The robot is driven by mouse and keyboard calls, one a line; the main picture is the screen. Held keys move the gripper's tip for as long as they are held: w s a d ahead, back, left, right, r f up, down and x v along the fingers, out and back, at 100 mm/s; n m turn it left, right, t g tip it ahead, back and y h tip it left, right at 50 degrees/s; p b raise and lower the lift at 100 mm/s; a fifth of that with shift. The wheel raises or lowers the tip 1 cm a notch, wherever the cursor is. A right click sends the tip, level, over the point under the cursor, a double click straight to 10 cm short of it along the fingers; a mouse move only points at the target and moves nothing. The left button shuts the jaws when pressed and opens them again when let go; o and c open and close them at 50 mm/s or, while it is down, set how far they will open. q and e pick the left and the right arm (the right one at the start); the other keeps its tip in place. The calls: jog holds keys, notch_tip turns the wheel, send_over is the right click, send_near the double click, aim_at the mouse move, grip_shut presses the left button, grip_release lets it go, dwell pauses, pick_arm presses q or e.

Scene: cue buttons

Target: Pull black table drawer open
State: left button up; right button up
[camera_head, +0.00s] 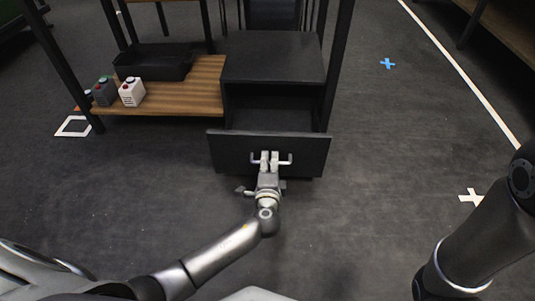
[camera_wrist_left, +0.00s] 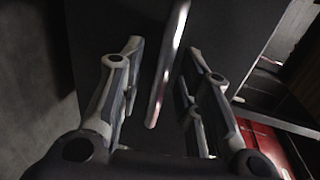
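The black drawer front (camera_head: 230,150) stands forward of the black cabinet (camera_head: 273,57) in the head view, and a dark space shows behind it. Its light metal handle (camera_head: 287,160) is at the middle of the front. My left gripper (camera_head: 269,158) is at the handle, with its fingers pointing at the drawer front. In the left wrist view the handle bar (camera_wrist_left: 167,70) runs between the two fingers of the left gripper (camera_wrist_left: 163,85). Gaps show on both sides of the bar, so the fingers look open around it. My right gripper is out of view.
A wooden shelf (camera_head: 190,98) left of the cabinet holds a black tray (camera_head: 150,63), a grey container (camera_head: 104,92) and a white container (camera_head: 131,92). Dark table legs stand beside the cabinet. The floor to the right, with a blue cross (camera_head: 387,63), is clear.

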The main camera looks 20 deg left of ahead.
aim_at(270, 154)
pick_arm(q)
jog(key=shift+w, duration=0.2)
jog(key=shift+c, duration=0.4)
grip_shut()
jog(key=shift+r+b+x, duration=0.15)
jog(key=shift+b+x, duration=0.05)
jog(key=shift+x, duration=0.6)
jog(key=shift+r+b+x, duration=0.2)
jog(key=shift+x, duration=0.6)
jog(key=shift+o, duration=0.4)
grip_release()
